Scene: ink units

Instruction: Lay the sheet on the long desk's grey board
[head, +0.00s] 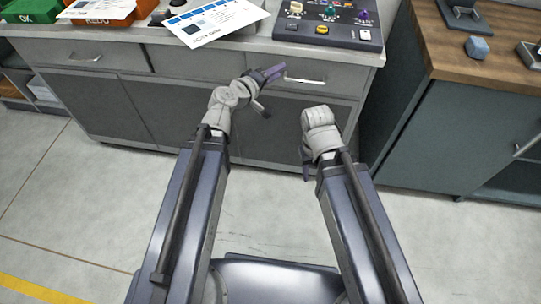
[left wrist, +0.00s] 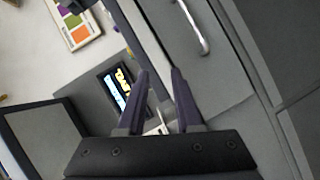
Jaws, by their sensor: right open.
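A second white sheet (head: 98,9) lies over the orange tray. I cannot make out the grey board for certain. My left gripper (head: 273,72) is in front of the desk's drawers, below the top. In the left wrist view its fingers (left wrist: 158,72) stand apart with no sheet seen between them. My right gripper (head: 306,172) hangs lower, open, its fingers mostly hidden behind its wrist.
A green tray (head: 32,10) and an orange tray (head: 105,22) stand at the left of the desk. A dark control panel (head: 345,36) with coloured knobs is at its right. A wood-topped cabinet (head: 440,62) stands further right, bearing a blue block (head: 477,47). The floor is clear.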

